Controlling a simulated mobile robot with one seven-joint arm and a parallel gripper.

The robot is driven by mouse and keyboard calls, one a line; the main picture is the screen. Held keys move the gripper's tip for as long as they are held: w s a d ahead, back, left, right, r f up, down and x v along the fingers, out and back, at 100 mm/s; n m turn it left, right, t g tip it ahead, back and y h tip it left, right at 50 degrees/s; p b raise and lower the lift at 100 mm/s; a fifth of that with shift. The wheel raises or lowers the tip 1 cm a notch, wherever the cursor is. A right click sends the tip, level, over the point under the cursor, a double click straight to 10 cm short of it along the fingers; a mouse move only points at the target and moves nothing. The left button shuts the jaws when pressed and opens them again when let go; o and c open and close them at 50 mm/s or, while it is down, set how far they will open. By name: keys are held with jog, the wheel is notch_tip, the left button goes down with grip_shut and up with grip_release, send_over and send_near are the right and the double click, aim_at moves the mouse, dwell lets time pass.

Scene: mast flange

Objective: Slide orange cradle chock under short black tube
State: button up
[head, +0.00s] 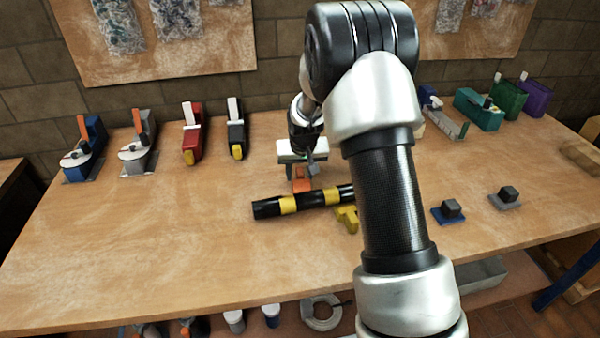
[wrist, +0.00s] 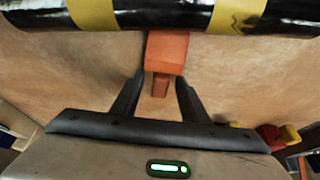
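The short black tube (head: 315,201) with yellow bands lies across the middle of the table. In the wrist view the tube (wrist: 155,14) crosses the top edge. The orange cradle chock (head: 301,185) is at the tube's far side; in the wrist view the orange chock (wrist: 166,52) meets the tube's near edge, and whether it reaches beneath is hidden. My gripper (head: 300,163) is behind the chock. In the wrist view its fingers (wrist: 161,80) stand apart on either side of the chock's narrow tail, with gaps visible.
A yellow chock (head: 347,218) is at the tube's right end, partly hidden by my arm. Blue (head: 448,212) and grey (head: 505,199) pieces with dark blocks sit to the right. Tools line the table's back. The table's left front is clear.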

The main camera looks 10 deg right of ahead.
jog(key=p+v, duration=0.2)
jog(key=v, duration=1.5)
jog(key=shift+r, duration=0.25)
